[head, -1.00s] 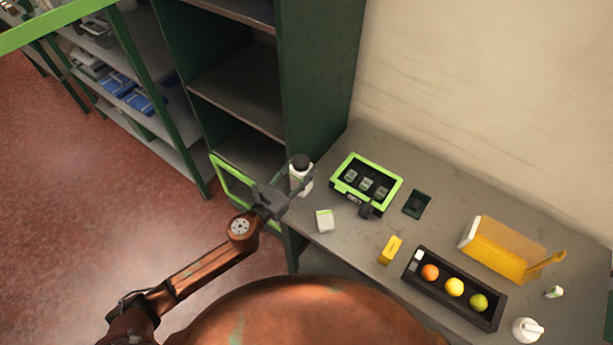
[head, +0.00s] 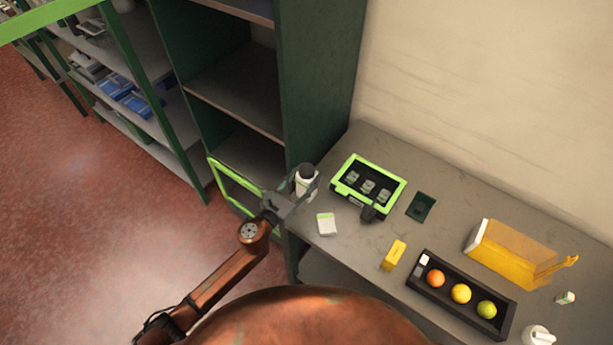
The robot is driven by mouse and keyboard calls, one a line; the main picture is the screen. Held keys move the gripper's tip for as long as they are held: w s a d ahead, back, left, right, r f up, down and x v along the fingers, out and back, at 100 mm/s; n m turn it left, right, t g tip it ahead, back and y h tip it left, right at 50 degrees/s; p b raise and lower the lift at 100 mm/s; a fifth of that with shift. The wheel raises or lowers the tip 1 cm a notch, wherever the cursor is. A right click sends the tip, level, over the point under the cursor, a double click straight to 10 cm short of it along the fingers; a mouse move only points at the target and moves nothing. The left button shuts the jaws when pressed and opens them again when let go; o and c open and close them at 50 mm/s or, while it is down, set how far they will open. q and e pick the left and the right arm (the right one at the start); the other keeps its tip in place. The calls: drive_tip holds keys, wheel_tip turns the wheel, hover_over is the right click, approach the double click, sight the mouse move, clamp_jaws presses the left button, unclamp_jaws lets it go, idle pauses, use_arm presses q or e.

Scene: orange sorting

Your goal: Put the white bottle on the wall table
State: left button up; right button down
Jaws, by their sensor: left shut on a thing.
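The white bottle (head: 305,185) with a dark cap is at the left end of the grey wall table (head: 340,262), in the head view. It looks upright. My left gripper (head: 301,186) reaches in from the left and is shut on the bottle, with its fingers around the bottle's body. The fingers hide part of the bottle. I cannot tell whether the bottle's base touches the table top. My right gripper is not in view.
Near the bottle are a small white box (head: 326,224) and a green-rimmed black case (head: 368,187). A yellow block (head: 394,255), a dark fruit tray (head: 423,283) and a yellow container (head: 510,254) lie farther right. A green shelf cabinet (head: 318,90) stands behind the left end.

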use_arm(q)
drive_tip(key=o, duration=1.4)
drive_tip(key=v, duration=1.2)
drive_tip(key=shift+b, duration=0.3)
